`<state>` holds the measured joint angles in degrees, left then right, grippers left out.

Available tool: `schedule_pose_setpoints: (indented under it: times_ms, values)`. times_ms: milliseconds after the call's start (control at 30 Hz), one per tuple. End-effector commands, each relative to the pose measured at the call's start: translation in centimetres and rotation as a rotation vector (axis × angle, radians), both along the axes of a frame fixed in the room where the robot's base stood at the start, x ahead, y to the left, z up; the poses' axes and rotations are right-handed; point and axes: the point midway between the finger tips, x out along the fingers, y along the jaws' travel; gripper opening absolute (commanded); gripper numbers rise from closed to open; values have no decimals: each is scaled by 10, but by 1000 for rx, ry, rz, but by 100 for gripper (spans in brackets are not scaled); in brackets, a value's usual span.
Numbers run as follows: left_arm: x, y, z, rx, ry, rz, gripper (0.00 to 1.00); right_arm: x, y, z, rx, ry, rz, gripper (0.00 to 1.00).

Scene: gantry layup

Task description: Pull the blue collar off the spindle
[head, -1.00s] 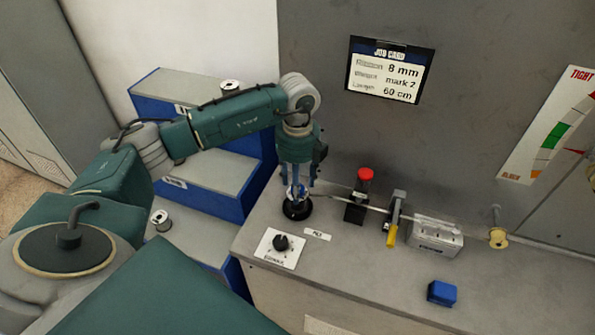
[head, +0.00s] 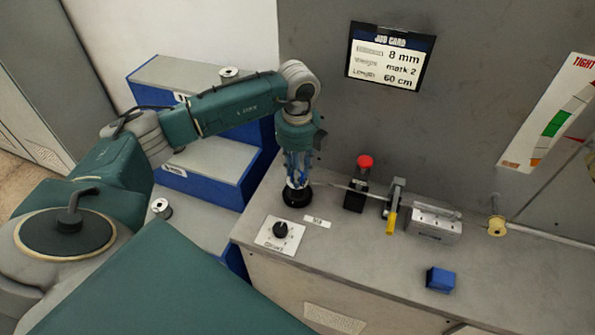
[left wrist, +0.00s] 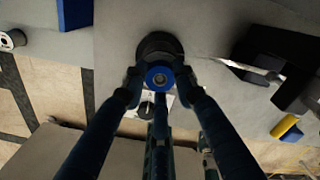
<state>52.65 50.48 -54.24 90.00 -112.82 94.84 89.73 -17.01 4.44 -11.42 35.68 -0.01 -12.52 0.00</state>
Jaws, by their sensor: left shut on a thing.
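The blue collar (left wrist: 160,77) shows in the left wrist view as a blue ring with a paler round centre. It sits around the spindle, whose black round base (head: 296,198) stands on the grey bench. My left gripper (head: 298,184) points straight down over the spindle. In the left wrist view, its fingertips (left wrist: 159,78) are shut on the collar from both sides. In the head view the fingers mostly hide the collar and the spindle's shaft. My right gripper is in neither view.
A black block with a red knob (head: 365,161), a clamp with a yellow handle (head: 391,221) and a grey block (head: 433,225) stand right of the spindle. A dial plate (head: 280,233) lies in front. A blue block (head: 440,280) sits at the front right.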

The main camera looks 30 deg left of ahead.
Motion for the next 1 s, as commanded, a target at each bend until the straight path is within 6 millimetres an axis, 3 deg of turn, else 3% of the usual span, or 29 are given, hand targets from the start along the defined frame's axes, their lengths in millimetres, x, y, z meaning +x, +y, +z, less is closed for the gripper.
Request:
schedule_pose_setpoints:
  times_ms: [1000]
  values:
    - [0, 0, 27, 0, 0, 0, 0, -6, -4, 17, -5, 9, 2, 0]
